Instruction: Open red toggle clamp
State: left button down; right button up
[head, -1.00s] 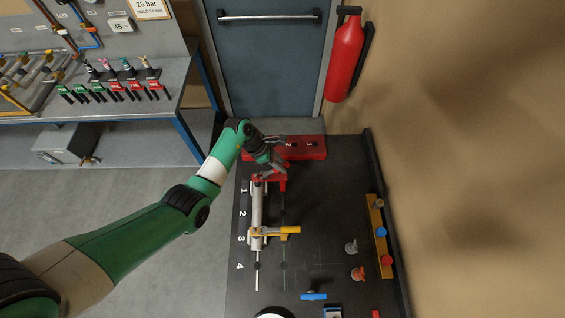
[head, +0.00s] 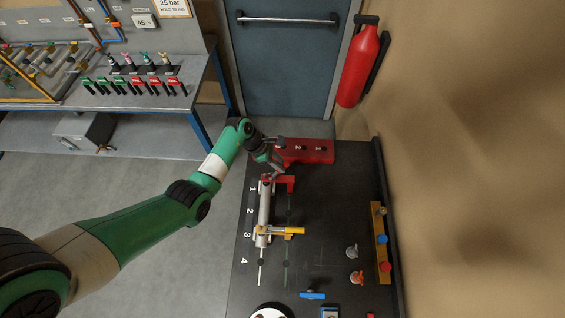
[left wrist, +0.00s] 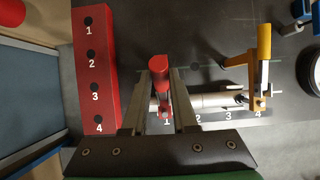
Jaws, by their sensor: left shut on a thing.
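The red toggle clamp (head: 284,181) stands at the far end of the pale pipe (head: 264,214), by mark 1 on the dark bench. My left gripper (head: 278,160) is at the clamp from its far side and partly hides it. In the left wrist view the red handle (left wrist: 159,74) lies between the two fingers of my left gripper (left wrist: 159,85), which is shut on it. The clamp's base is partly hidden there. A yellow toggle clamp (head: 284,231) sits across the pipe near mark 3 in the head view. My right gripper is not in view.
A red numbered block (head: 309,151) lies just beyond the clamp, close to my left gripper. A yellow rack (head: 381,240) with coloured knobs stands along the right edge. A blue-handled part (head: 312,295) lies near the front. The bench right of the pipe is mostly clear.

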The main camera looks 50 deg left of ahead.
pick_arm(q)
jog(key=shift+s+a+r+p, duration=0.2)
jog(key=shift+s+a+p, duration=0.2)
jog(key=shift+s+a, duration=0.3)
jog(key=shift+s, duration=0.2)
jog(key=shift+s+a+p, duration=0.6)
jog(key=shift+s, duration=0.1)
jog(key=c, duration=0.7)
grip_release()
jog(key=shift+o, duration=0.3)
